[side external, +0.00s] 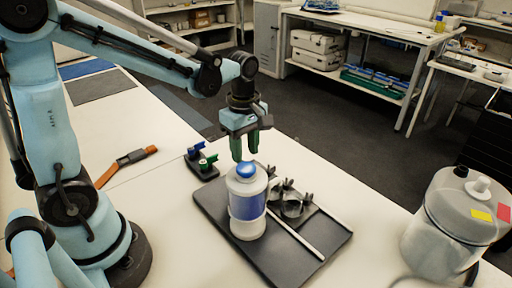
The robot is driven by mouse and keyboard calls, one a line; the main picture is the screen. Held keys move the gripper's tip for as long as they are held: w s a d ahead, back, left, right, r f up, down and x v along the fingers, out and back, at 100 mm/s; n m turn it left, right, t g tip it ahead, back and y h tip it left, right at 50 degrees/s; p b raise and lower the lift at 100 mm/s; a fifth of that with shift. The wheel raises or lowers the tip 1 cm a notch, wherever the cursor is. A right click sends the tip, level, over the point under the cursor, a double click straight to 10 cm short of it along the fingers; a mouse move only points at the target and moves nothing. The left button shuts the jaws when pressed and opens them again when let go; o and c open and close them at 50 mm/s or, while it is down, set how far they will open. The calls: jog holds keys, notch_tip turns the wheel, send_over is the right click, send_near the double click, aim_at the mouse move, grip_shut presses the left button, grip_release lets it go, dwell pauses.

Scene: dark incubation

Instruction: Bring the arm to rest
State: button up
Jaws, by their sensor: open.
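My gripper (244,147) hangs above the bench with its green fingers pointing down. It is open and holds nothing. Just below it stands an upright bottle (247,212) with a blue cap and a blue-violet label. The gripper's fingertips are above and slightly behind the cap; I cannot tell the exact gap. The bottle stands on a dark flat tray (215,207). My arm reaches in from the left with its elbow raised.
Metal clamps (291,206) and a light rod lie on the tray beside the bottle. A small block with blue and green knobs (205,163) sits left of the tray. An orange-handled tool (128,160) lies farther left. A large translucent container (445,235) stands at right.

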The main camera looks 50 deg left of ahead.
jog(key=shift+s+d+r+m+t, duration=0.15)
jog(key=shift+r+m, duration=0.1)
jog(key=shift+m, duration=0.15)
jog(key=shift+s+a+r+m+t, duration=0.1)
jog(key=shift+r+m+t, duration=0.1)
jog(key=shift+m, duration=0.2)
jog(key=s+d+r+m+t, duration=0.1)
jog(key=s+r+m+t, duration=0.3)
jog(key=m, duration=1.1)
jog(key=shift+s+d+r+m+t, duration=0.2)
jog(key=shift+s+m+t, duration=0.3)
jog(key=shift+t, duration=0.55)
jog(key=shift+o, duration=0.5)
jog(key=shift+s+r, duration=0.1)
jog(key=shift+s, duration=0.05)
jog(key=w+a+r+n+g, duration=0.25)
jog(key=w+n+g, duration=0.4)
jog(key=n, duration=0.75)
jog(key=shift+n, duration=0.3)
jog(key=shift+s+a+f, duration=0.1)
jog(key=shift+f, duration=2.05)
jog(key=shift+s+a+f, duration=0.1)
jog(key=shift+s+f, duration=0.05)
jog(key=shift+f, duration=2.05)
jog(key=shift+s+a+f, duration=0.1)
jog(key=shift+f, duration=2.05)
